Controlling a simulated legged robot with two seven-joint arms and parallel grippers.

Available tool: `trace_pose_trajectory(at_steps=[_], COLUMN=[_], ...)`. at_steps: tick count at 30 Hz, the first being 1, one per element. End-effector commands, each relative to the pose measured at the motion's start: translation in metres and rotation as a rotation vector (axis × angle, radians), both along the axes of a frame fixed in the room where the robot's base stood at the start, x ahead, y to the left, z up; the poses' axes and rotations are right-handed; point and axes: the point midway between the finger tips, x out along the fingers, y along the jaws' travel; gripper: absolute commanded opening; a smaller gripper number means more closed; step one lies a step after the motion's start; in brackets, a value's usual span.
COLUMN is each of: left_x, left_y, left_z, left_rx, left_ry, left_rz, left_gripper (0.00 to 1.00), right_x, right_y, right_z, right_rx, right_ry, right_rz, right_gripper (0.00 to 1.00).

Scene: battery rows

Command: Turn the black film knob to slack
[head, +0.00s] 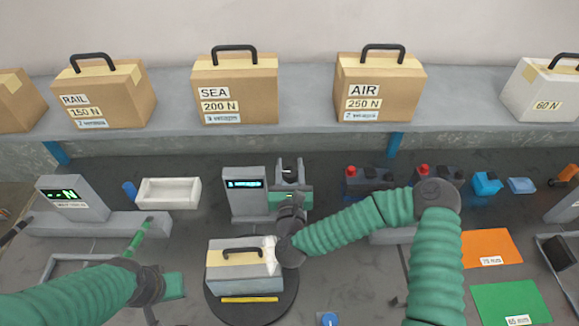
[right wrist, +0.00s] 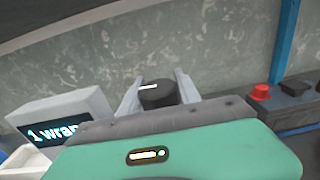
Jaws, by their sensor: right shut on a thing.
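The black film knob (right wrist: 158,96) shows in the right wrist view with a white mark on its top, lying nearly level across the picture. My right gripper (right wrist: 158,90) has its two grey fingers on either side of the knob and is shut on it. In the head view my right gripper (head: 290,168) is beside the grey post with a lit display (head: 245,184); the knob is mostly hidden there. The display also shows in the right wrist view (right wrist: 58,132) and begins "1 wrap". My left gripper (head: 172,286) is at the lower left; its fingers are not clear.
A case with a black handle (head: 243,270) sits on a dark round turntable (head: 293,304), close to my right forearm. A white tray (head: 168,193) stands left of the display post. Red-topped batteries (head: 366,181) stand to the right. Labelled boxes (head: 235,92) line the back shelf.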

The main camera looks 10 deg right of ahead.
Motion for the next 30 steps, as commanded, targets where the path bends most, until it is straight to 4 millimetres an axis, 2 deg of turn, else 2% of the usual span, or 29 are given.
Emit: trace_pose_trajectory(at_steps=[11,22,30], left_x=[0.000,0.000,0.000], left_y=[0.000,0.000,0.000], left_z=[-0.002,-0.008,-0.020], left_rx=[0.000,0.000,0.000], left_ry=[0.000,0.000,0.000], left_rz=[0.000,0.000,0.000], left_gripper=[0.36,0.36,0.36], right_x=[0.001,0.001,0.000], right_y=[0.002,0.009,0.015], right_z=[-0.002,-0.003,-0.005], right_rx=[-0.002,-0.003,0.001], right_ry=[0.005,0.004,0.002], right_rz=[0.118,0.419,0.632], right_gripper=[0.00,0.00,0.00])
